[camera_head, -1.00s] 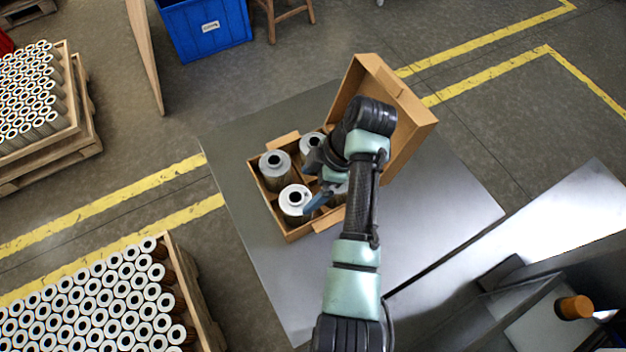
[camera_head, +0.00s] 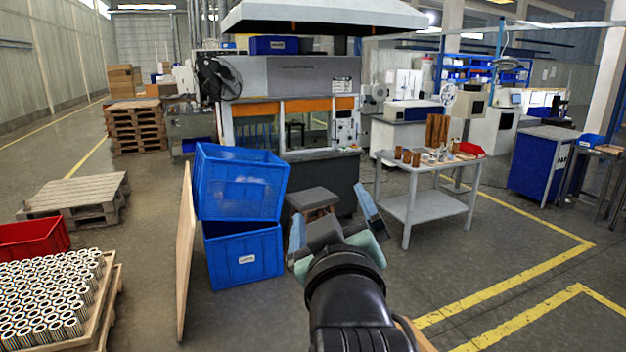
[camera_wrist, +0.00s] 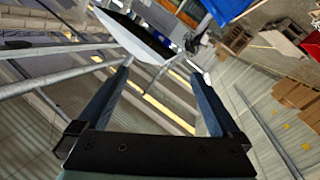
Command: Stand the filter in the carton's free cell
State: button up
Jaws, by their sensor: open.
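My gripper (camera_head: 333,220) is raised in front of the head camera, with its blue fingers spread apart and pointing away. The wrist view also shows the two fingers (camera_wrist: 160,72) wide apart with nothing between them. Only a thin tan strip, apparently the carton's edge (camera_head: 414,336), shows beside my arm at the bottom of the head view. The carton's cells and any filters in it are out of view. Many filters (camera_head: 45,300) stand packed on a pallet at the lower left; I cannot tell a single task filter among them.
Two stacked blue crates (camera_head: 240,215) and a leaning wooden board (camera_head: 186,250) stand left of my gripper. A stool (camera_head: 313,200) is behind it. A grey table (camera_head: 425,207) with small brown parts stands to the right. Floor at the right is clear.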

jog(key=s+a+r+m+t, duration=0.2)
jog(key=s+r+m+t, duration=0.4)
jog(key=s+r, duration=1.1)
notch_tip(320, 180, up, 4)
jog(key=t, duration=0.3)
jog(key=shift+s+a+h, duration=0.15)
jog(key=shift+s+h, duration=0.15)
jog(key=shift+s, duration=0.1)
